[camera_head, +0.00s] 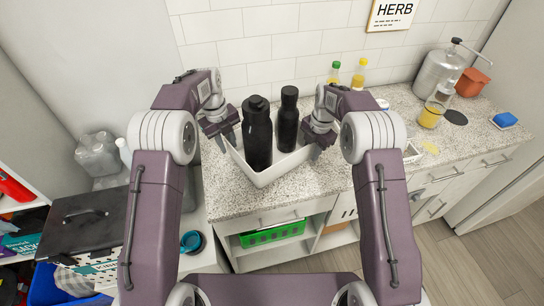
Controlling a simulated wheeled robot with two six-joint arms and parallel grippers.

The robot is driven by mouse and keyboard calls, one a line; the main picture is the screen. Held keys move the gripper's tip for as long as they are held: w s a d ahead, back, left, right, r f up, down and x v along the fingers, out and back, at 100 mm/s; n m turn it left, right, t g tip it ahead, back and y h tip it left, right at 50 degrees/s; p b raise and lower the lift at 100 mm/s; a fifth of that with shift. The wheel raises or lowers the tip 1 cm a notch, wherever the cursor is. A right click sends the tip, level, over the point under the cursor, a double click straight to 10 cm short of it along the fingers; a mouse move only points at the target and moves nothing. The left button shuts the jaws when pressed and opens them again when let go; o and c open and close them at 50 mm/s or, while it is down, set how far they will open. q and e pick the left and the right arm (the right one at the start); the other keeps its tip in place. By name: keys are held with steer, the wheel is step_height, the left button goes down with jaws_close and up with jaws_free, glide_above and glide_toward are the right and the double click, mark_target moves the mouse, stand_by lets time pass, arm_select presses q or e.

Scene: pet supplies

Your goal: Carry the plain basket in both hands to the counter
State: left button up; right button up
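The plain white basket (282,171) is over the counter (237,197), with two black bottles (258,139) standing in it. I cannot tell whether its base touches the countertop. My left gripper (226,132) is at the basket's left end and my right gripper (315,143) is at its right end. Both appear closed on the basket's walls, though the fingertips are small and partly hidden. The basket looks roughly level, and its far side is hidden behind the bottles.
Two small bottles with green and yellow caps (358,76) stand behind the basket near the tiled wall. A metal canister (437,76), an orange pot (471,84), a yellow-filled jar (430,115) and a blue block (505,120) are at the right. A green crate (272,234) sits on the shelf below.

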arm_select(q)
step_height(320, 180, up, 9)
steer(key=shift+s+a, duration=0.35)
steer(key=shift+a, duration=0.05)
arm_select(e)
step_height(320, 180, up, 12)
steer(key=s, duration=0.1)
steer(key=shift+d, duration=0.3)
